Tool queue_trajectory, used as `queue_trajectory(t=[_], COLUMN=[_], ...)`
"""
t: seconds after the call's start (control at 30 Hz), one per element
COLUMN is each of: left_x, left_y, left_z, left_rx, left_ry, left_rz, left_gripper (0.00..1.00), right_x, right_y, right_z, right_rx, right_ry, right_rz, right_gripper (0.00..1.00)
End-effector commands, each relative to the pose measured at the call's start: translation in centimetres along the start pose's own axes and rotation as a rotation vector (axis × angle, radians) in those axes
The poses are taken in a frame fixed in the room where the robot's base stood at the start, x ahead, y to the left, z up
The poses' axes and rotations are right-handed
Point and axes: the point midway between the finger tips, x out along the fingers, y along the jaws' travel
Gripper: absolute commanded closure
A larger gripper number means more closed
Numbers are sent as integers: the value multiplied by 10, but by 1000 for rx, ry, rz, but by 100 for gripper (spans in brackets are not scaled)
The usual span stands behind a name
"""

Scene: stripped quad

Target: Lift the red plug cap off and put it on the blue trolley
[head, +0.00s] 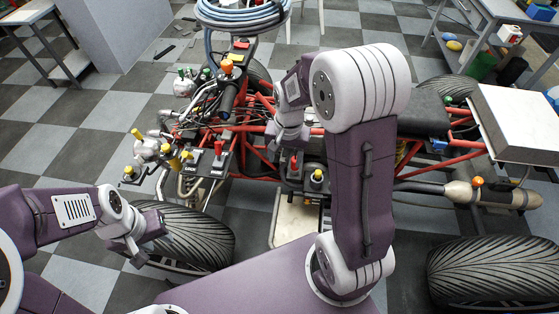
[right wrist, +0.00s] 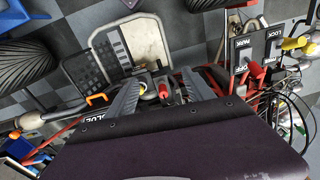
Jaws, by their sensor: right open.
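A small red knob-like part (head: 294,162), which looks like the red plug cap, stands on a dark plate at the middle of the stripped quad. It also shows in the right wrist view (right wrist: 163,91), in the gap between the fingers. My right gripper (right wrist: 160,92) is open over it; I see no grip on it. In the head view my right wrist hangs just above it, its fingertips hard to make out. My left gripper (head: 140,252) is low at the left by the front tyre, too small to tell its jaws. I cannot pick out the blue trolley with certainty.
A yellow-topped knob (head: 317,175) stands close beside the red part. A red lever (head: 218,147) stands on a labelled plate to the left. Red frame tubes, cables and a coiled blue hose (head: 240,12) crowd around. A blue object (right wrist: 18,12) shows at the wrist view's upper left.

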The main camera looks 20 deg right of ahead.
Motion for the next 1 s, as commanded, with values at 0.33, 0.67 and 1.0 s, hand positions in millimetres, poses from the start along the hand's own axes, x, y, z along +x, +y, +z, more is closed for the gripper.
queue_trajectory(t=[0.33,0.67,1.0], left_x=[143,155,170], left_y=[-3,-3,-4], left_z=[15,16,18], left_rx=[-1,0,0], left_ry=[-1,0,0], left_rz=[0,0,0], left_gripper=[64,64,64], right_x=[190,214,252], right_y=[16,29,30], right_z=[-157,-181,-179], right_rx=[1078,1326,1322], right_ry=[-20,-14,-14], right_rz=[64,78,77], right_gripper=[39,39,39])
